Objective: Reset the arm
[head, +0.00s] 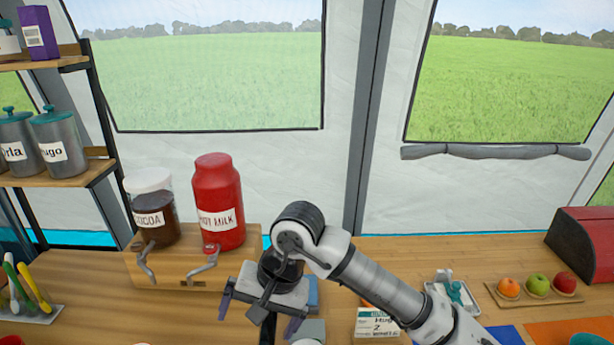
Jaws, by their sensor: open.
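My arm reaches in from the bottom right of the head view and bends at an elbow-like joint near the middle. My gripper (261,311) hangs below that joint, over the wooden counter. Its two purple-grey fingers are spread apart, with nothing visible between them. The gripper is in front of and to the right of the wooden dispenser stand (178,272). What lies right under the gripper is partly hidden.
A cocoa jar (152,212) and a red hot milk canister (218,205) stand on the dispenser stand. A labelled card (377,323), a small tray (440,290), a fruit board (540,297) and a red box (578,250) are on the right. Shelves (60,174) stand left.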

